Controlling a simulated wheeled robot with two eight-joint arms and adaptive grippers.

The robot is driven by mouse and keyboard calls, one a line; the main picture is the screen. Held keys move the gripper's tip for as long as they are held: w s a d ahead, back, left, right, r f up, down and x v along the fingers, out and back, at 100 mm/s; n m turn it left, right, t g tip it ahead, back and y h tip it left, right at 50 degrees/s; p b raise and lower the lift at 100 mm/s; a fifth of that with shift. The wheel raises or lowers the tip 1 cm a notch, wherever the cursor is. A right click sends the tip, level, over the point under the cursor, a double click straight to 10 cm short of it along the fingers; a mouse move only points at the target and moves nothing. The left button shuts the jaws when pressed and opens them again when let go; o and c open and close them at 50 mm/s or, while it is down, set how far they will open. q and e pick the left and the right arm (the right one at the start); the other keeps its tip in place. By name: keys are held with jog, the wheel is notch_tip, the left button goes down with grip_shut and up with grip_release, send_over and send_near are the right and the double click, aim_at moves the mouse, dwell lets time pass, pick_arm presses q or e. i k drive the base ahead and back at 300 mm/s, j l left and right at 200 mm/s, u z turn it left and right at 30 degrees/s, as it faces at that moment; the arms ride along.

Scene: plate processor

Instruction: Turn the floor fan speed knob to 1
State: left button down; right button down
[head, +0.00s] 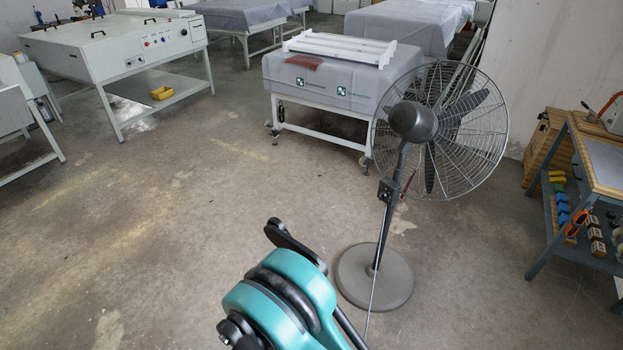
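A floor fan (413,122) stands on the concrete floor right of centre. It has a round wire cage and a dark motor housing, which faces me. A dark pole runs down to its round grey base (375,277). A small dark control box (387,190) sits on the pole below the fan head. The speed knob and its setting are too small to make out. A teal and black part of my arm is at the bottom centre, left of the fan's base in the picture. No gripper fingertips can be made out.
A wheeled table (345,128) under a grey cover stands behind the fan. A workbench (570,230) with tools and coloured blocks is at the right. A large white machine (115,50) is at the upper left. The floor left of the fan is open.

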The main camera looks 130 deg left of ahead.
aim_at(383, 195)
jog(key=u, duration=3.55)
